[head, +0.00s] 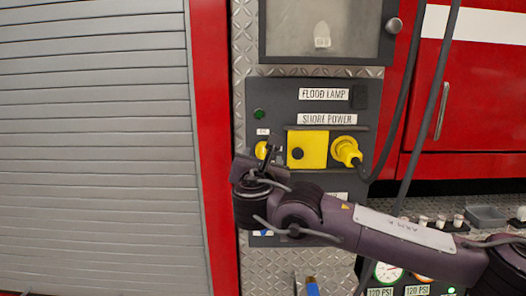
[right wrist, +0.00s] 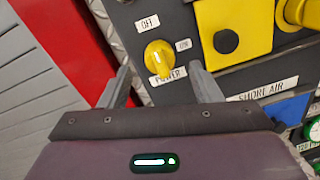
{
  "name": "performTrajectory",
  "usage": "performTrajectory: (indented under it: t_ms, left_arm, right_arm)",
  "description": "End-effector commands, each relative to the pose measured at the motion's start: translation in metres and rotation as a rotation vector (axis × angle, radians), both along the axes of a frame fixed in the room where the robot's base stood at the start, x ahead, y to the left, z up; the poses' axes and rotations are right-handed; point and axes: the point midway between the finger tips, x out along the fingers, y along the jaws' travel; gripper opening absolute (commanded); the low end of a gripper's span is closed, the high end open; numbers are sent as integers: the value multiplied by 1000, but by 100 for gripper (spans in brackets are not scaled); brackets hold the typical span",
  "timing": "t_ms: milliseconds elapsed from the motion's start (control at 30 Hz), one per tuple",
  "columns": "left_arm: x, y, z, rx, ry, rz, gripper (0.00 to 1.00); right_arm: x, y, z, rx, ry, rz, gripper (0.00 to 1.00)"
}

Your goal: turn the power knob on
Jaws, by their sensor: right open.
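The power knob is a round yellow knob (head: 261,150) on the dark panel (head: 287,97), left of a yellow square cover. In the right wrist view the knob (right wrist: 158,58) has an OFF label (right wrist: 147,23) above it, an ON label (right wrist: 184,45) to its right and a POWER label (right wrist: 167,76) below. Which label it points to is hard to tell. My right gripper (head: 264,157) is in front of the knob and partly hides it in the head view. Its fingers (right wrist: 160,72) are open, spread to either side of the knob, with nothing held. My left gripper is not in view.
The yellow square cover (head: 308,149) and a yellow plug (head: 346,150) with a black cable are close on the right of the knob. A green light (head: 259,114) is above it. A grey shutter (head: 95,150) fills the left. Gauges (head: 388,272) are low on the right.

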Motion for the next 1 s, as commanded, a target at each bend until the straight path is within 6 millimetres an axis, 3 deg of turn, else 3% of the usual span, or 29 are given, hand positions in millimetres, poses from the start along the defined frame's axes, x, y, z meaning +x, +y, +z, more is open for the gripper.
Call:
performTrajectory:
  t_ms: [100, 300, 667, 1000]
  left_arm:
    - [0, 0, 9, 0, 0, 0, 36]
    - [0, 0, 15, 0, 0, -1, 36]
    - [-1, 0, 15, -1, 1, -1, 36]
    - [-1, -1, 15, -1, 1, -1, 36]
  right_arm:
    - [20, -1, 3, 1, 0, -1, 58]
    - [42, -1, 1, 3, 1, 1, 58]
    - [47, -2, 0, 3, 0, 2, 56]
    - [47, -2, 0, 4, 1, 2, 13]
